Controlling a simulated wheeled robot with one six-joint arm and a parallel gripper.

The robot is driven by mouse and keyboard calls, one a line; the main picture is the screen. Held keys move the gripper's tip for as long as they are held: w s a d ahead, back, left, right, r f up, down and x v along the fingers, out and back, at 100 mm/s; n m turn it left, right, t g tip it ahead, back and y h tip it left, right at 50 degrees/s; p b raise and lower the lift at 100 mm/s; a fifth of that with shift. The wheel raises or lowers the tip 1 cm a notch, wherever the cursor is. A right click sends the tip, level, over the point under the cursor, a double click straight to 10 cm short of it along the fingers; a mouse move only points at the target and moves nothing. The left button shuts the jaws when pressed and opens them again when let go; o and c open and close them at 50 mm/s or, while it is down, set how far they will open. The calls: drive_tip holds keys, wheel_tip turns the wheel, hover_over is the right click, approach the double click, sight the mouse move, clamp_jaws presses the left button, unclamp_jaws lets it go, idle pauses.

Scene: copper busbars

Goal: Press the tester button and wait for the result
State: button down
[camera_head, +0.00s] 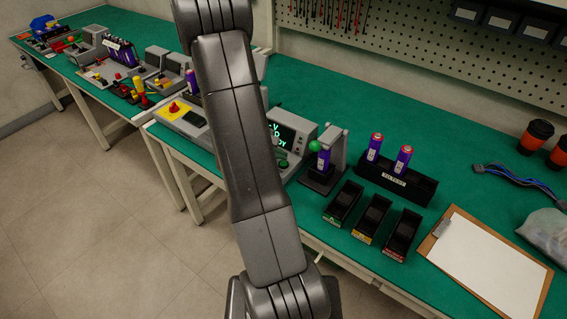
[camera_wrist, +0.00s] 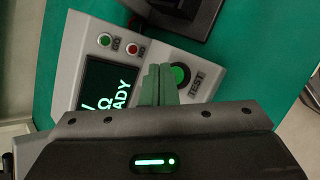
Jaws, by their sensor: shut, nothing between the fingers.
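The tester (camera_wrist: 210,62) is a light grey box in the wrist view. Its dark screen (camera_wrist: 105,85) shows green text ending in "ADY". A round green button (camera_wrist: 181,75) with a dark ring sits beside the label TEST. My gripper (camera_wrist: 159,70) is shut and empty, its greenish fingertips just left of the button, partly over its ring's edge; I cannot tell whether they touch the panel. Two small lamps, green (camera_wrist: 104,40) and red (camera_wrist: 132,49), sit above the screen. In the head view my arm covers part of the tester (camera_head: 303,130) and hides my gripper.
A fixture (camera_head: 338,148) with a green knob holds a purple cell (camera_head: 323,160) right of the tester. A black rack (camera_head: 422,186) holds two purple cells. Three black bins (camera_head: 372,218) and a clipboard (camera_head: 490,270) lie in front. More equipment stands on the left bench.

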drive_tip(key=shift+f, duration=0.1)
idle(0.3)
drive_tip(key=shift+f+b, duration=0.35)
drive_tip(key=shift+b, duration=0.4)
drive_tip(key=shift+f+b, duration=0.4)
drive_tip(key=shift+b, duration=0.15)
idle(0.4)
drive_tip(key=shift+r, duration=0.15)
drive_tip(key=shift+r+p, duration=0.4)
drive_tip(key=shift+r, duration=0.3)
drive_tip(key=shift+r, duration=0.1)
drive_tip(key=shift+r+p, duration=1.5)
drive_tip(key=shift+r, duration=0.9)
